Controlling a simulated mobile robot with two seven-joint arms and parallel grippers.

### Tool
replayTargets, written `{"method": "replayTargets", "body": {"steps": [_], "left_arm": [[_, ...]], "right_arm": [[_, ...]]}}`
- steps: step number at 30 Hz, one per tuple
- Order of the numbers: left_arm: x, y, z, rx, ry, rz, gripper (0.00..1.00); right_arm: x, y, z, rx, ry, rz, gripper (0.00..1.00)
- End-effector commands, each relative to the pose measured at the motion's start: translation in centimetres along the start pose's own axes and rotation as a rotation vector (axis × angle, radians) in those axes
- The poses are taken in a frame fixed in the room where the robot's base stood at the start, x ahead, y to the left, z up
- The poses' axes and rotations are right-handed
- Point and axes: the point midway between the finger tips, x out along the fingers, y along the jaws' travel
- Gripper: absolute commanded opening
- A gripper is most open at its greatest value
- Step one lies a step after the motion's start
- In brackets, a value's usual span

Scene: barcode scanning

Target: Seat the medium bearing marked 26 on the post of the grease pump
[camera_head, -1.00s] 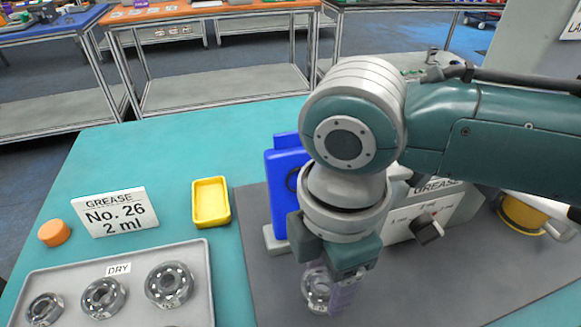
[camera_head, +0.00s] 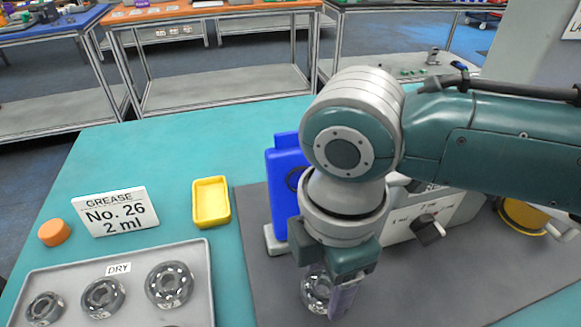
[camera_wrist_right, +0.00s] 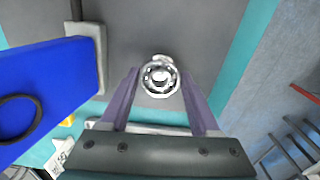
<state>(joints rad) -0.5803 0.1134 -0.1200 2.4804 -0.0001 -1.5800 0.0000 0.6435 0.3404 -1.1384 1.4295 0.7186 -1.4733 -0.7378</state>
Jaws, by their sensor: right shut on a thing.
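My right gripper (camera_head: 335,290), with purple fingers, points down over the grey mat and is shut on a metal bearing (camera_head: 314,290). In the right wrist view the bearing (camera_wrist_right: 161,76) shows between the two fingers (camera_wrist_right: 160,95). Its marking is not readable. The grease pump (camera_head: 425,220), a pale box with a dark dial, stands behind and right of the gripper, partly hidden by my arm. I cannot make out its post or whether the bearing is around it. My left gripper is out of view.
A grey tray (camera_head: 215,285) labelled DRY holds three bearings at the lower left. A sign (camera_head: 115,210) reads No. 26, 2 ml. A yellow tray (camera_head: 211,202), an orange cap (camera_head: 54,232) and an upright blue block (camera_head: 285,180) stand nearby. The mat's right front is clear.

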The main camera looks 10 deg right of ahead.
Motion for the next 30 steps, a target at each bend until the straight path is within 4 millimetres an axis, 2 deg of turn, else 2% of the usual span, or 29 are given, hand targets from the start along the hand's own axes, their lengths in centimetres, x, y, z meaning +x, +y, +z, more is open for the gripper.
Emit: {"method": "replayTargets", "body": {"steps": [30], "left_arm": [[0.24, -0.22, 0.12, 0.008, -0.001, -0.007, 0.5]], "right_arm": [[0.87, 0.0, -0.01, 0.0, 0.0, 0.0, 0.0]]}}
